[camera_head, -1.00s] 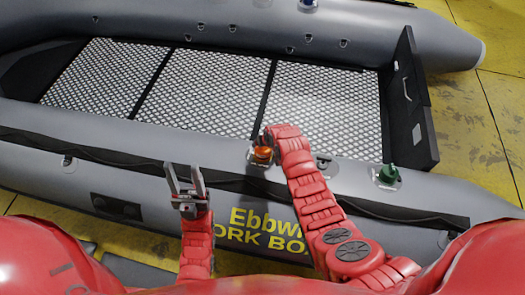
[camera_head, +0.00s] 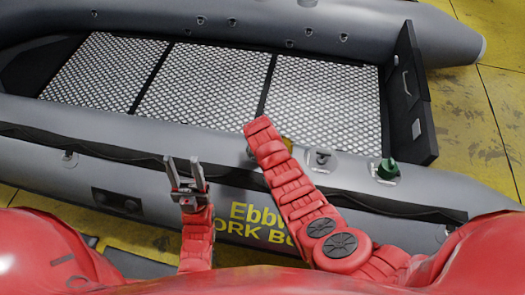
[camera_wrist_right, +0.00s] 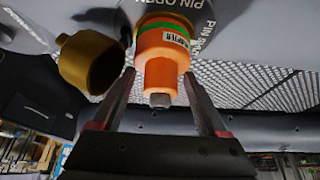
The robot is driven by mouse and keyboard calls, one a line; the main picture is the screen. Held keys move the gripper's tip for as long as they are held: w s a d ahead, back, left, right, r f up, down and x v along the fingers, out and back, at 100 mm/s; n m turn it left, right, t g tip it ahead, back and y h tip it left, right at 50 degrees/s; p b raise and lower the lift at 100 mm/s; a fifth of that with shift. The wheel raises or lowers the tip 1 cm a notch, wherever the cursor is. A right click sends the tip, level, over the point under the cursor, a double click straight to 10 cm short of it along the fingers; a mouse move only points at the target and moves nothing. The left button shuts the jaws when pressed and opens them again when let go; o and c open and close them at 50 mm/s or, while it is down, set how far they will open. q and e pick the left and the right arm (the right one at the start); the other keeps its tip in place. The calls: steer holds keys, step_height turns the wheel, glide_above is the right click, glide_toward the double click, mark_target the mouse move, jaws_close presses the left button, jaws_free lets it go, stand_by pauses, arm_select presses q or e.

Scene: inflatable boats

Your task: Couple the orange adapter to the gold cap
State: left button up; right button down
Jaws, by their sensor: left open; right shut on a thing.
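The orange adapter (camera_wrist_right: 158,62) has a green band and a white label, and fills the middle of the right wrist view. My right gripper (camera_wrist_right: 159,82) is shut on it, one finger on each side. A round gold rim shows behind the adapter's green end; I cannot tell whether they touch. A gold cap (camera_wrist_right: 88,65), cup-shaped with an open mouth, is left of the adapter and apart from it. In the head view my right arm hides the adapter, and a small gold patch (camera_head: 287,143) shows beside the arm. My left gripper (camera_head: 186,173) is open and empty by the boat's near side.
The grey boat tube (camera_head: 110,130) runs along the near side. A bare valve (camera_head: 322,160) and a green fitting (camera_head: 388,169) stand on it right of my right arm. The mesh floor (camera_head: 320,95) is clear, with a dark transom (camera_head: 408,95) at right.

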steer(key=shift+s+a+f, duration=0.1)
steer(key=shift+s+f, duration=0.1)
jaws_free()
steer(key=shift+w, duration=0.1)
steer(key=shift+r, duration=0.2)
steer(key=shift+r, duration=0.25)
steer(key=v, duration=1.6)
steer(key=shift+a+r+b, duration=0.2)
steer(key=shift+r+b, duration=0.1)
steer(key=shift+b, duration=0.05)
